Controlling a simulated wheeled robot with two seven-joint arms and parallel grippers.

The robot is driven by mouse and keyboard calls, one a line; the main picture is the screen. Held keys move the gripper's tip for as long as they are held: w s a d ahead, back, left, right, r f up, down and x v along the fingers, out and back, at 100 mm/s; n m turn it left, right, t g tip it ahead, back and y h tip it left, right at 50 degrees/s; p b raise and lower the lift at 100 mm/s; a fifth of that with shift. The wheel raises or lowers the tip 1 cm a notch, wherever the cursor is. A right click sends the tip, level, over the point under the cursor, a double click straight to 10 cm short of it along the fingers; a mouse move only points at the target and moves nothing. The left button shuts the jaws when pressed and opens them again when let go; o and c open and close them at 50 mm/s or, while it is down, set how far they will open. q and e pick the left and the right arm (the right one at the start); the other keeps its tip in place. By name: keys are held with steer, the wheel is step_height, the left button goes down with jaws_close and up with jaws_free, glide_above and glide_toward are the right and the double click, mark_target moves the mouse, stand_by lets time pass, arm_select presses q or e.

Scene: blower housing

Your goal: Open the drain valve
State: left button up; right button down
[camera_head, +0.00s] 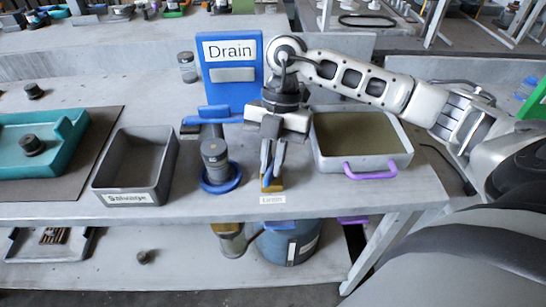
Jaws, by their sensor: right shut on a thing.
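A blue board lettered "Drain" (231,50) stands upright at the back of the bench. My right gripper (272,179) points straight down at the bench's front edge, right of the blue stand. Its fingers are shut on a small brass-yellow piece (272,187), which looks like the drain valve's handle; the fingers hide most of it. A small white label sits just below it on the bench edge. Under the bench top are a brass fitting (231,241) and a blue bucket (287,244). My left gripper is not in view.
A blue stand (208,114) with a grey cylinder (215,157) is close left of the gripper. A grey "Salvage" bin (136,187) is further left, with a teal tray (30,152) beyond. A tray with a purple handle (370,170) is close on the right.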

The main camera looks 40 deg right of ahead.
steer(key=shift+n+h, duration=0.3)
steer(key=shift+n, duration=0.9)
steer(key=shift+w+g, duration=0.1)
steer(key=shift+g, duration=0.2)
steer(key=c, duration=1.5)
jaws_free()
steer(key=shift+o, duration=0.2)
steer(key=shift+r, duration=0.1)
